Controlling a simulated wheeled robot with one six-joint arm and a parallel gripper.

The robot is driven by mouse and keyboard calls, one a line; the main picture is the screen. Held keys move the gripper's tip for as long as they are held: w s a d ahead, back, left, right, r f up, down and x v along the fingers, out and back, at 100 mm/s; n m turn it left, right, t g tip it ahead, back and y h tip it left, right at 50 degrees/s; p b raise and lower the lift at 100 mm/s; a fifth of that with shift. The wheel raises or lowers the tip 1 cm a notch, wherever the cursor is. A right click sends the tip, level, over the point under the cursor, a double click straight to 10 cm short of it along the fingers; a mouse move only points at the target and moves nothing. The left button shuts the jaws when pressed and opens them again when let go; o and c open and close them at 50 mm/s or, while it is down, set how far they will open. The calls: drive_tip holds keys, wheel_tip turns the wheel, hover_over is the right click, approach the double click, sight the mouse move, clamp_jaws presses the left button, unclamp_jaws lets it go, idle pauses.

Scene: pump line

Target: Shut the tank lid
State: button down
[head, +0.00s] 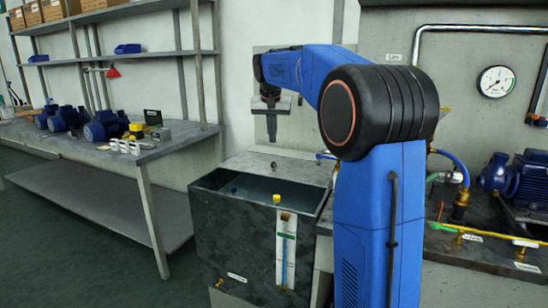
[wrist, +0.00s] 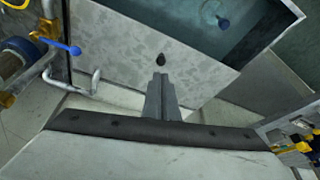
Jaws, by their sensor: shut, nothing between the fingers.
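The tank (head: 235,245) is a dark grey box below my gripper in the head view. Its front part is open, with water showing inside. The lid (head: 305,168) is a light grey flat plate behind the opening, with a small dark knob (head: 273,165) on it. In the wrist view the lid (wrist: 110,45) lies beside the open water (wrist: 195,40), and the knob (wrist: 160,60) shows just past my fingertips. My gripper (head: 271,138) points down above the knob, apart from it in the head view. Its fingers (wrist: 160,80) are shut and empty.
A blue float (wrist: 223,22) shows in the opening. A sight gauge (head: 286,250) is on the tank's front. A bench (head: 150,155) with blue pumps stands left, pipes and a pressure gauge (head: 496,82) right. A bent pipe (wrist: 88,85) shows left in the wrist view.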

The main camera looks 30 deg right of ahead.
drive_tip(key=w+d+m, duration=0.1)
drive_tip(key=w+d, duration=0.3)
drive_tip(key=w, duration=0.2)
drive_tip(key=x, duration=1.1)
drive_tip(key=shift+d, duration=0.25)
drive_tip(key=shift+s+a, duration=0.9)
drive_tip(key=shift+s, duration=0.15)
drive_tip(key=shift+s+a+f, duration=0.2)
drive_tip(key=shift+s+a, duration=0.25)
drive_tip(key=shift+s, duration=0.05)
drive_tip(key=shift+a, duration=0.1)
